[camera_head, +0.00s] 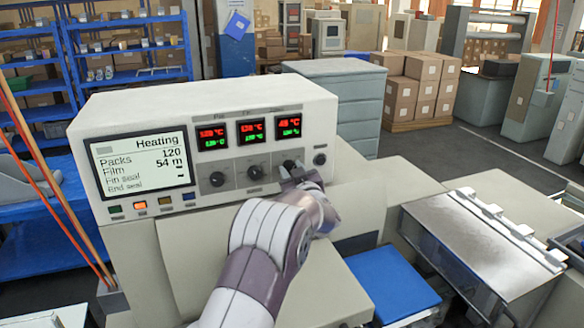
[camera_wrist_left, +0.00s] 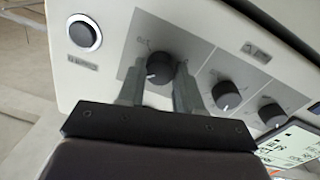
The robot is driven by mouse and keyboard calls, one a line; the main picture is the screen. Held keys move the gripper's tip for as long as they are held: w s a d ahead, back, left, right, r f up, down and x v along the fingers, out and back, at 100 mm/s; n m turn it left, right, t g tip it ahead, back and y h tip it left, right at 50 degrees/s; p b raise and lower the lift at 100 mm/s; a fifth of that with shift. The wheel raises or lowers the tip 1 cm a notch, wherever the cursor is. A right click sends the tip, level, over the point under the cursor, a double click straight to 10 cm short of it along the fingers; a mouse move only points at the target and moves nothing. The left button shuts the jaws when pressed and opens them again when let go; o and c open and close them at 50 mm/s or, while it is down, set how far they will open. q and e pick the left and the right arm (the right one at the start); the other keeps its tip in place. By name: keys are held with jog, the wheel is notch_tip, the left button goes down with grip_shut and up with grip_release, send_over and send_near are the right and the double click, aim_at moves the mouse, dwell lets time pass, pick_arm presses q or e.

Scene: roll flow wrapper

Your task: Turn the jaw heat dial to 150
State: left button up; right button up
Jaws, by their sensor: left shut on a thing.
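A cream control panel (camera_head: 150,112) carries three black dials in a row, each under a temperature display. The rightmost dial (camera_wrist_left: 158,68) sits between the two fingers of my left gripper (camera_head: 292,174), which is shut on it. In the head view the gripper partly hides this dial. The display above it (camera_head: 288,126) shows red digits over green ones, too small to read surely. The middle dial (camera_head: 255,173) and the left dial (camera_head: 217,179) are free. My right gripper is in neither view.
A screen (camera_head: 140,165) reads "Heating", with Packs and Film lines. Coloured buttons (camera_head: 140,206) lie below it. A round black button (camera_head: 320,159) is right of the held dial and also shows in the wrist view (camera_wrist_left: 84,33). A blue surface (camera_head: 393,282) lies below right.

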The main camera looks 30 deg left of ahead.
pick_arm(q)
jog(key=shift+d+f+m, duration=0.1)
jog(key=shift+f+m, duration=0.2)
jog(key=shift+f, duration=0.2)
jog(key=o, duration=0.8)
jog(key=shift+o, duration=1.2)
jog(key=shift+r, duration=0.25)
jog(key=shift+s, duration=0.1)
jog(key=b+v, duration=0.5)
jog(key=v, duration=0.7)
jog(key=shift+s+d, duration=0.15)
jog(key=shift+d, duration=0.15)
